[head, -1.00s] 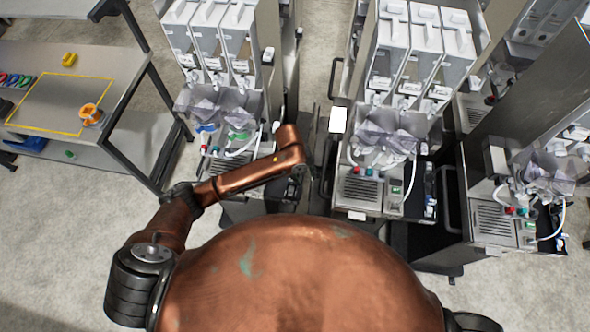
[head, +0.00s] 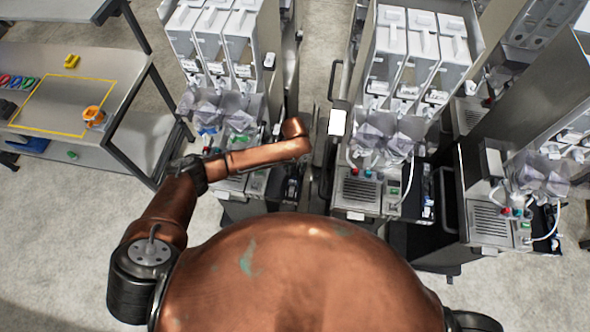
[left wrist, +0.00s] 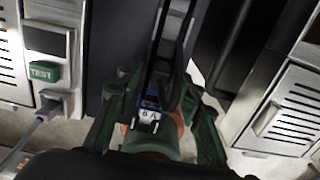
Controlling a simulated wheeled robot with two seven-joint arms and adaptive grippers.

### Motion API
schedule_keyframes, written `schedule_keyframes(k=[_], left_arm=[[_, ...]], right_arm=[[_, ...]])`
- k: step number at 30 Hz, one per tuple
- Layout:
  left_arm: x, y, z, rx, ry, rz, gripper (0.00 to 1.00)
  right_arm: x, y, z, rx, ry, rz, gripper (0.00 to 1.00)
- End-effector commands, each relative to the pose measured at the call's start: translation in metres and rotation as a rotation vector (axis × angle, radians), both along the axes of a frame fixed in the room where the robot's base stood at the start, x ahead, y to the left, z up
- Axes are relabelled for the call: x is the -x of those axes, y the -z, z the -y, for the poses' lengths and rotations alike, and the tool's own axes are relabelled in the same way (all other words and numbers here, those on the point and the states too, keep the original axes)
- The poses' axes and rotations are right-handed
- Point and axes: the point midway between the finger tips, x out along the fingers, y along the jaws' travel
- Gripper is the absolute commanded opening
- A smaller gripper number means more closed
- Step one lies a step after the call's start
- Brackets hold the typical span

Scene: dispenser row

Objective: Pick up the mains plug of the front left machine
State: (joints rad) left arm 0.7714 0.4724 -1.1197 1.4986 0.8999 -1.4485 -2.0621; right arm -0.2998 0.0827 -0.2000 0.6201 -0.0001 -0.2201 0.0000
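The front left machine (head: 232,45) is a tall grey dispenser at the left of the row in the head view. In the left wrist view, its mains plug (left wrist: 50,104) is a small grey plug in the panel below a green TEST button (left wrist: 43,72), with a grey cable running down left. My left gripper (left wrist: 158,105) shows its green fingers apart, to the right of the plug and not touching it. A dark part with a blue and white label (left wrist: 150,115) shows between the fingers; I cannot tell whether they touch it. In the head view my arm hides this gripper. My right gripper is not in view.
A second machine (head: 405,65) stands right of a narrow gap, and a third (head: 520,180) further right. In the left wrist view a slotted metal panel (left wrist: 285,110) is close on the right. A grey shelf unit (head: 120,85) stands at the far left.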

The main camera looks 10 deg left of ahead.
Motion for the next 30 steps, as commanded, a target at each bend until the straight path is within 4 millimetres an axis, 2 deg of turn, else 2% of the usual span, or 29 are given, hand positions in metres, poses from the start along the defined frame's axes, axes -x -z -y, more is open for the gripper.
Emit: schedule_keyframes(k=[3,10,25,30], left_arm=[[-0.0001,0.0082,0.0005,0.001,0.000,0.001,0.35],[-0.0002,0.0097,0.0003,0.000,0.001,0.002,0.34],[-0.0001,0.0094,0.0002,0.000,0.000,0.001,0.00],[-0.0003,0.0092,0.0002,0.000,0.000,0.002,0.00]], right_arm=[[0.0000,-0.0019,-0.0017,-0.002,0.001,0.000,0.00],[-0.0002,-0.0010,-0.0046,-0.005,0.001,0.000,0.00],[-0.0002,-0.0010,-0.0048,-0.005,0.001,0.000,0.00],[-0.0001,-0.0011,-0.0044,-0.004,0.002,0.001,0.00]])
